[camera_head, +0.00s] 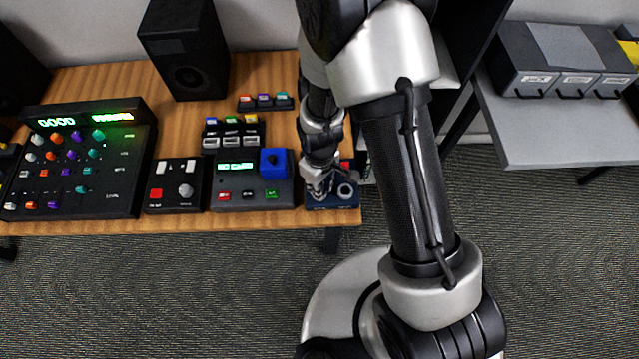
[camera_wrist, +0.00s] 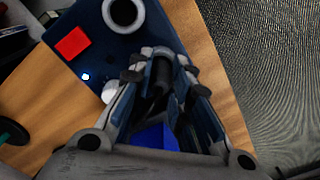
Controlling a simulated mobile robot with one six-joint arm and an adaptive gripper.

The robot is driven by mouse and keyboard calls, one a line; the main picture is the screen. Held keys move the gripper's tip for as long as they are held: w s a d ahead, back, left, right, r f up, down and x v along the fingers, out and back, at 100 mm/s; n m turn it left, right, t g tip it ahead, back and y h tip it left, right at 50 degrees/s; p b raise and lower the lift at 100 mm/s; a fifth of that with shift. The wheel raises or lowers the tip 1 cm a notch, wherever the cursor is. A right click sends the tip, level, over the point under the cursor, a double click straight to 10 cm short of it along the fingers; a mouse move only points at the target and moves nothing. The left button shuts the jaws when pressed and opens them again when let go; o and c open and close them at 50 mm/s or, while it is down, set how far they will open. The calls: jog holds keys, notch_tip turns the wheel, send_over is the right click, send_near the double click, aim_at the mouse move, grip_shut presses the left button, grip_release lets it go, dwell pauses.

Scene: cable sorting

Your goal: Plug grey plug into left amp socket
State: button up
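The dark blue box (camera_head: 343,204), which looks like the amp, sits at the table's right front corner. It also fills the top of the wrist view (camera_wrist: 62,22), with a red square and a round grey ring (camera_wrist: 122,13). My gripper (camera_head: 318,190) points down over the left part of this box and hides what is there. The left socket is not clearly visible.
A device with a blue block (camera_head: 273,163) stands just left of the box. A small black mixer (camera_head: 175,185), a lit console (camera_head: 80,170) and a speaker (camera_head: 185,50) stand farther left. Small coloured-top items (camera_head: 233,132) lie behind. The wooden table's edge is close on the right.

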jog(key=o, duration=0.5)
jog(key=shift+o, duration=0.3)
jog(key=o, duration=0.4)
jog(key=shift+r+p, duration=2.6)
jog(key=shift+r, duration=0.95)
